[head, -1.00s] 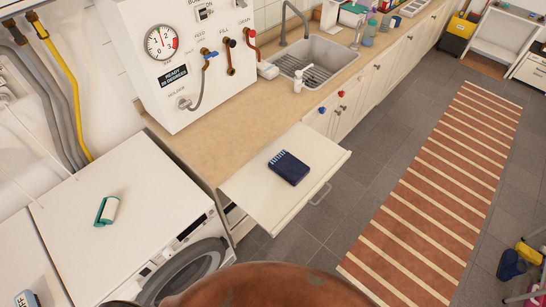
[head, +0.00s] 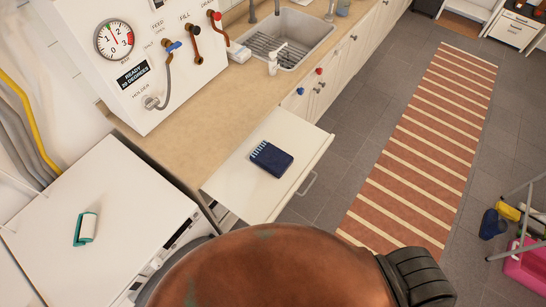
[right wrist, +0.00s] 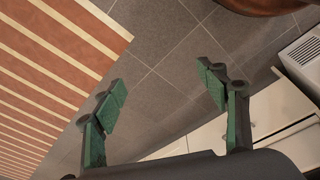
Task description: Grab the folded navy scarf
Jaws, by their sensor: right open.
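The folded navy scarf (head: 271,158) lies flat on a white pull-out board (head: 240,190) below the counter. It is dark blue with a light striped or fringed edge at its upper left. My right gripper (right wrist: 165,95) shows in the right wrist view with its green-padded fingers spread apart and nothing between them. Grey floor tiles lie beyond the fingers, and the scarf is not in that view. My left gripper is not in view.
A white washing machine (head: 100,220) with a teal-and-white roller-like item (head: 86,228) on top stands at the left. A sink (head: 285,42) is set in the counter. A striped rug (head: 425,150) lies on the floor. A pink container (head: 525,262) is at the right.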

